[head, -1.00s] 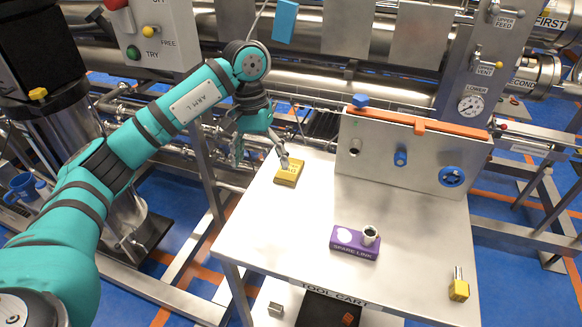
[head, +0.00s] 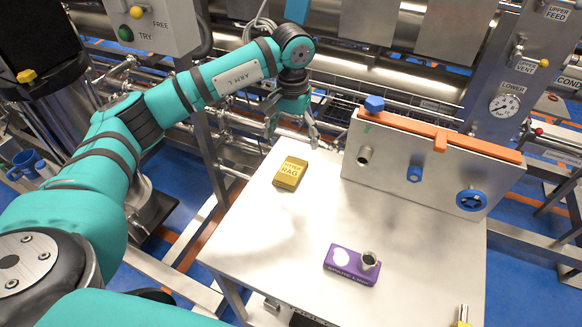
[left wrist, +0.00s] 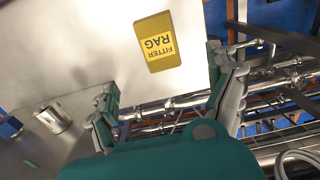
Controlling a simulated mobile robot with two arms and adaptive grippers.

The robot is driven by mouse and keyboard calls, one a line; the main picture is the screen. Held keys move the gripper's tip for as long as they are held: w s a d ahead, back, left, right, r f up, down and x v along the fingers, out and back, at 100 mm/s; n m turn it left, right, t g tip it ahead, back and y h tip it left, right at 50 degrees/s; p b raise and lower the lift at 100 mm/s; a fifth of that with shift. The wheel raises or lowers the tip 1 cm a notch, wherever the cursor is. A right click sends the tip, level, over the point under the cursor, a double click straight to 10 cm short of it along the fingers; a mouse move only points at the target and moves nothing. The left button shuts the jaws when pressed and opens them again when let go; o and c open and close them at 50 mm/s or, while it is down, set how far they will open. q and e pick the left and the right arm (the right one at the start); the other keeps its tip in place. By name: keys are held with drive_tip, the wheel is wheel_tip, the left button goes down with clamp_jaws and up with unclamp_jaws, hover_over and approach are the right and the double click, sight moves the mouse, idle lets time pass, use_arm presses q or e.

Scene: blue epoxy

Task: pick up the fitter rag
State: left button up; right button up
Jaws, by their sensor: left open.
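My left gripper (head: 291,136) is open and empty, behind and above the rag in the head view. In the left wrist view its two fingers (left wrist: 170,100) are spread apart, and the rag lies beyond them, untouched. My right gripper is not in view.
The cart top (head: 265,240) has free room around the rag. A purple spare link box (head: 345,263) with a metal fitting stands toward the front. A steel panel with an orange top edge (head: 445,138) stands at the back right. Pipes run behind the cart.

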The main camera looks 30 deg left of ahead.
sight(292, 166)
use_arm(q)
wheel_tip(292, 166, down, 4)
drive_tip(key=shift+w+r+p, duration=0.1)
drive_tip(key=shift+r+p, duration=0.05)
drive_tip(key=shift+p, duration=0.15)
wheel_tip(292, 166, down, 2)
drive_tip(key=shift+f, duration=0.1)
drive_tip(key=shift+f+p, duration=0.3)
drive_tip(key=shift+p, duration=0.2)
wheel_tip(292, 166, down, 4)
drive_tip(key=shift+r+p, duration=0.15)
drive_tip(key=shift+p, duration=0.55)
drive_tip(key=shift+f, duration=0.4)
drive_tip(key=shift+c, duration=0.3)
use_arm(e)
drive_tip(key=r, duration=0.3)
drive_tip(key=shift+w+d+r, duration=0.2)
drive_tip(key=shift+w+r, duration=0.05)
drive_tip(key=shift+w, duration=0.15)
use_arm(q)
drive_tip(key=c, duration=1)
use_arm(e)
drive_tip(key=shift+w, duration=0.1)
use_arm(q)
drive_tip(key=shift+w+r, duration=0.1)
drive_tip(key=shift+r, duration=0.05)
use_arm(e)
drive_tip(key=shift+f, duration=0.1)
